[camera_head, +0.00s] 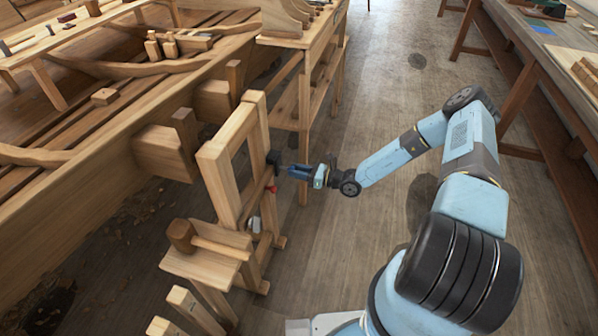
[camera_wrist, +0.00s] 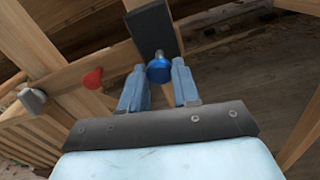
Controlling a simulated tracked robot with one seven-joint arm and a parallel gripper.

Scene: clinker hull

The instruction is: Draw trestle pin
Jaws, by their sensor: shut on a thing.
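The wooden trestle (camera_head: 221,185) stands beside the hull. A dark block (camera_head: 273,158) is on its right side; in the wrist view the dark block (camera_wrist: 152,28) lies just beyond my fingers. My gripper (camera_head: 291,171) reaches the trestle from the right. In the wrist view my gripper (camera_wrist: 158,80) has its two blue fingers on either side of a blue round pin head (camera_wrist: 159,69). A short piece of metal shank shows between the head and the dark block. How deep the shank sits is hidden. In the head view the fingers mostly hide the pin.
A red knob (camera_head: 271,188) and a grey knob (camera_head: 254,224) sit lower on the trestle; the wrist view shows the red knob (camera_wrist: 92,79) and grey knob (camera_wrist: 32,99) left of my fingers. A wooden bench (camera_head: 304,100) stands behind. The floor (camera_head: 380,80) beyond my arm is clear.

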